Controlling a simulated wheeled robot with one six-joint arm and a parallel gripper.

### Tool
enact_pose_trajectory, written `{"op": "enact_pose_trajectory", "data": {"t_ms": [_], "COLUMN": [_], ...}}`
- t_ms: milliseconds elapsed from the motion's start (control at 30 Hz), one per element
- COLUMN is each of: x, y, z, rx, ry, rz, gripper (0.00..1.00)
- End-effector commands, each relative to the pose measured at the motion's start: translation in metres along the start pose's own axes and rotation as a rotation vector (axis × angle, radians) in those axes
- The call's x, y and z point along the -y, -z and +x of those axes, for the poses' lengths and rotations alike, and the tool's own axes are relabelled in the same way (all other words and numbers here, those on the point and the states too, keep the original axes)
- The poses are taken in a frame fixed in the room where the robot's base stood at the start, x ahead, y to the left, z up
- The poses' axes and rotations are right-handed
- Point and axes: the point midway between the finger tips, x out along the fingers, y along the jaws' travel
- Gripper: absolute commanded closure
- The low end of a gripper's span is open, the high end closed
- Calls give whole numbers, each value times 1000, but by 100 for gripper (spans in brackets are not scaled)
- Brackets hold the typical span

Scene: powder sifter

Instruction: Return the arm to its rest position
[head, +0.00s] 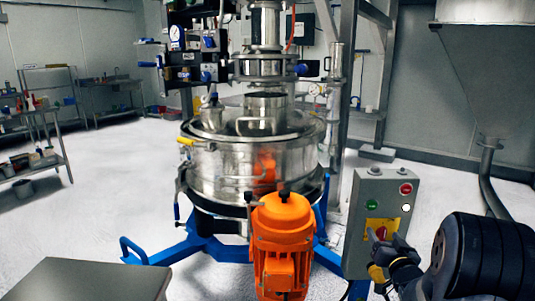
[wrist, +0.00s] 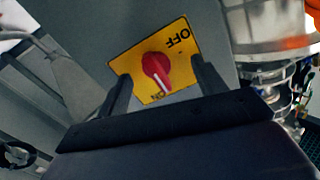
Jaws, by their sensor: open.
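My gripper (head: 384,240) is in front of the lower part of a grey control box (head: 376,187), at the right of the head view. In the wrist view my gripper (wrist: 161,72) is open, with one dark finger on each side of a red rotary knob (wrist: 155,68). The knob sits on a yellow plate (wrist: 180,44) marked OFF at one end. Its white line points towards the opposite, partly hidden end, which seems to read ON. Nothing is held between the fingers. I cannot tell whether they touch the knob.
The box also carries a red button (head: 405,189), a white one (head: 406,208) and a green one (head: 377,208). Left of it stand an orange motor (head: 282,243) and a steel sifter (head: 225,165) on a blue frame (head: 185,250). A grey tabletop (head: 90,280) is at front left.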

Motion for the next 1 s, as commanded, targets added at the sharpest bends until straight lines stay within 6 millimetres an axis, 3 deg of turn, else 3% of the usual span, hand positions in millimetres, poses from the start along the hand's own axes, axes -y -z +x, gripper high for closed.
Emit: {"op": "enact_pose_trajectory", "data": {"t_ms": [333,533,1000], "x": [1,1,2], "y": [-1,-1,-1], "z": [-1,-18,-21], "rx": [0,1,1], "ry": [-1,0,0], "rz": [-244,-237,-237], "gripper": [34,34,34]}}
